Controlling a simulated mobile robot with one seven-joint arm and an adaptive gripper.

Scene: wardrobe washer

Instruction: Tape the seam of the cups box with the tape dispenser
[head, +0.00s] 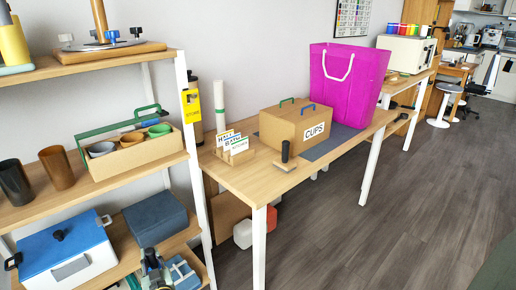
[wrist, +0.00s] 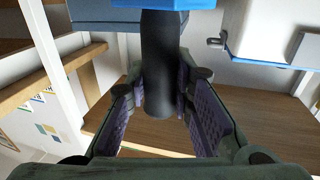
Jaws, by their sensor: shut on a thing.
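The cups box (head: 290,128), brown cardboard with a white CUPS label and a green and a blue handle on top, stands on the wooden table. My gripper (wrist: 165,100) is shut on a black cylindrical handle (wrist: 160,60), with its purple pads on either side. A bright blue part (wrist: 140,4) joins the handle at the picture's top edge; this looks like the tape dispenser, mostly out of the wrist view. In the head view my gripper (head: 152,264) is low at the shelf, partly cut off. The box's top seam is hard to make out.
A magenta bag (head: 345,85) stands behind the box, and a card holder (head: 236,154) and black-handled tool (head: 285,155) stand near it. The shelf holds a blue-lidded white cooler (head: 75,262) and dark blue box (head: 155,222). Floor right of the table is clear.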

